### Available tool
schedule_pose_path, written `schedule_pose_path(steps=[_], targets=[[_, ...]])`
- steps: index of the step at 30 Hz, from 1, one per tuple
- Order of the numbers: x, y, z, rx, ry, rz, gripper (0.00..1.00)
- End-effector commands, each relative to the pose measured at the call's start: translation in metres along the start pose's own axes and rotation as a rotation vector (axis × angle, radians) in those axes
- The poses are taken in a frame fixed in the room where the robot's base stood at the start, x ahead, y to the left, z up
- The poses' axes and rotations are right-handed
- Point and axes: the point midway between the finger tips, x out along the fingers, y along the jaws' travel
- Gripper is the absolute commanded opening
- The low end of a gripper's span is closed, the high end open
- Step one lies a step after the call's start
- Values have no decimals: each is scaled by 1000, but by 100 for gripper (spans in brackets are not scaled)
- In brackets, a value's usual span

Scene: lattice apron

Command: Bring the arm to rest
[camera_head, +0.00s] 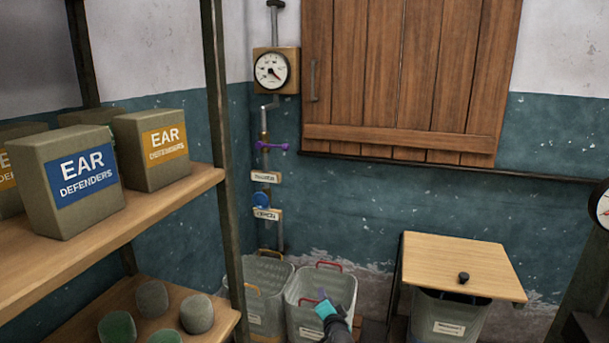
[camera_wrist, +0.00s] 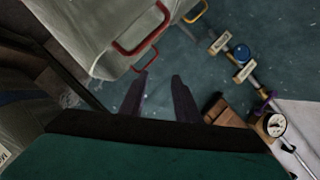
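My gripper (camera_wrist: 160,77) shows in the wrist view as two dark fingers standing apart, with nothing between them. In the head view my arm's teal and dark end (camera_head: 328,308) is low in the middle, in front of the grey bin with red handles (camera_head: 305,292). In the wrist view that bin (camera_wrist: 95,30) is at the upper left, with a red handle just beyond the left finger. I cannot tell whether the gripper touches the bin.
A second grey bin (camera_head: 262,310) with yellow handles stands to the left. A shelf (camera_head: 110,225) with boxes is at left. A valve pipe (camera_head: 265,150) runs up the wall.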

Motion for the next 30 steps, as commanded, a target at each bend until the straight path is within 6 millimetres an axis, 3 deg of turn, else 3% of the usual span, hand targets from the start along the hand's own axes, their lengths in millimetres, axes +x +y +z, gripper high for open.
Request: schedule_pose_path(steps=[8,17,23,30], targets=[[-38,88,40,-102,-184,189,30],[-109,182,92,-215,-433,395,30],[-179,242,126,-293,-640,537,30],[-279,298,162,-388,-926,694,30]])
